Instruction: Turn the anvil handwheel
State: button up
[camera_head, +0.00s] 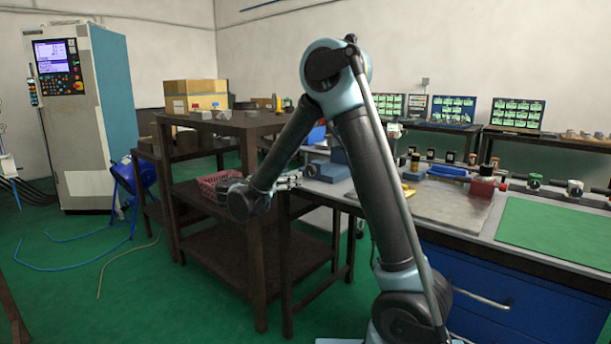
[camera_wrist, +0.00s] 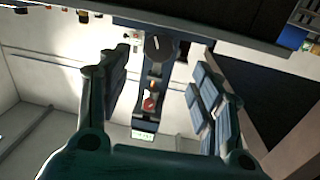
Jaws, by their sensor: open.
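My gripper (camera_head: 290,180) reaches out at the near end of the workbench, small and partly hard to make out in the head view. In the wrist view my gripper (camera_wrist: 160,60) is open, with its two dark padded fingers wide apart and nothing held between them. A dark round disc (camera_wrist: 158,46) with a pale mark shows between the fingers on a blue-grey device; it looks like the handwheel, though I cannot be sure. The disc appears beyond the fingers, apart from them. In the head view a blue device (camera_head: 327,172) sits on the bench just beyond my gripper; no handwheel is clear there.
A dark brown shelf (camera_head: 225,127) stands left of the arm, close to it, with a red basket (camera_head: 212,186) on its middle level.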

aim_at(308, 171)
jog(key=x, duration=0.9)
jog(key=c, duration=1.1)
